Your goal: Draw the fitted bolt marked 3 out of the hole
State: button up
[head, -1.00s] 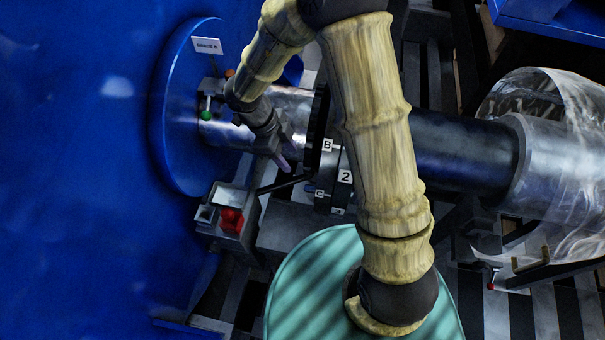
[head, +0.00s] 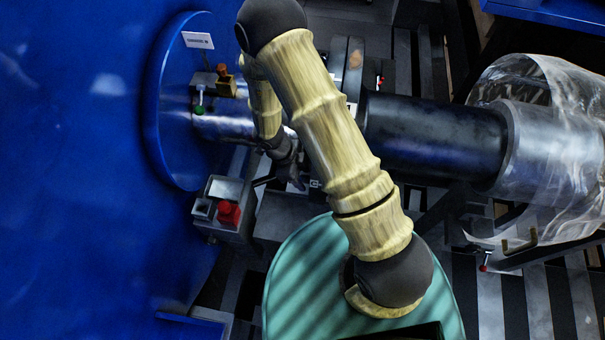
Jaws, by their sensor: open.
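My gripper (head: 294,176) hangs at the near side of the shaft coupling, below and left of my forearm. It is open and looks empty; its fingers are small and dark here, and I cannot tell whether they touch anything. The coupling flange (head: 353,60) shows above my arm at the left end of the black shaft (head: 435,138). My arm covers most of its face. A small white label (head: 315,184) sits just right of the fingers, too small to read surely. I cannot make out the bolt marked 3 or its hole.
A large blue housing (head: 80,150) fills the left. A grey box with a red block (head: 229,213) stands below the silver shaft (head: 222,126). A green-knobbed lever (head: 199,110) is on that shaft. Clear plastic wrap (head: 530,90) covers the right end. A teal round surface (head: 300,275) lies below.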

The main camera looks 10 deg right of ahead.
jog(key=shift+d+f, duration=0.1)
jog(key=shift+f, duration=0.2)
grip_shut()
jog(key=shift+d, duration=0.25)
